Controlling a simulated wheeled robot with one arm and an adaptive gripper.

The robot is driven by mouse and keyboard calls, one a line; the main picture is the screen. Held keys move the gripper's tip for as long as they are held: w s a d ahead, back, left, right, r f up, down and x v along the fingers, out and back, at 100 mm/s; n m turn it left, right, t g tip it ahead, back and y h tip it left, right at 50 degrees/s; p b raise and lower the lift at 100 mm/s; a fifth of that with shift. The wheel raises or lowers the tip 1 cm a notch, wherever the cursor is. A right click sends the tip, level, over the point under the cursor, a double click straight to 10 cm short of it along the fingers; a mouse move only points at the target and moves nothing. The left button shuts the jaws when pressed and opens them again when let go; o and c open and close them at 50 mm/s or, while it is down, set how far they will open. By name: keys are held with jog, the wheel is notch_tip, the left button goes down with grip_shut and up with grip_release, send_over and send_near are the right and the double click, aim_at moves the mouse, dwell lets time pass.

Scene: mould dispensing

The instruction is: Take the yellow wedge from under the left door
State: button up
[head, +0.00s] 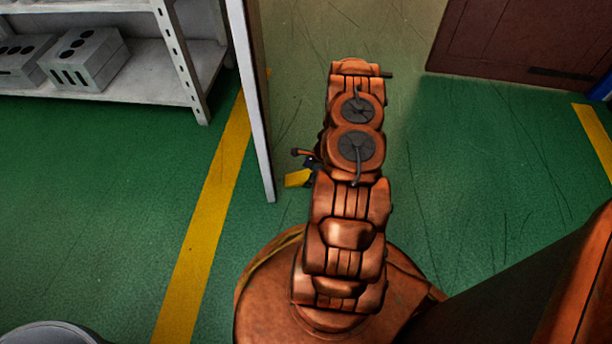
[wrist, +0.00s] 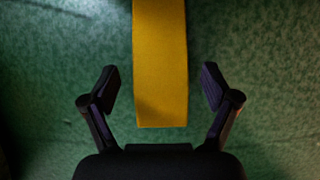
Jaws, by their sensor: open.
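The yellow wedge (head: 297,178) lies on the green floor just right of the foot of the left door (head: 258,110), a pale panel seen nearly edge-on. Whether part of the wedge is under the door cannot be told. In the wrist view the wedge (wrist: 160,62) runs from the top edge down the middle, its near end above the palm. My gripper (wrist: 162,86) is open, one finger on each side of the wedge, with a gap to both. In the head view my gripper (head: 310,164) is a small dark shape beside the wedge, mostly hidden by my arm.
A grey shelf (head: 150,88) with grey blocks (head: 86,58) stands left of the door. A yellow floor line (head: 205,225) runs beside it. A brown door or panel (head: 510,40) stands at the upper right. Green floor right of my arm is clear.

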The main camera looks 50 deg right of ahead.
jog(key=v, duration=1.1)
jog(key=shift+s, duration=0.1)
dwell(0.5)
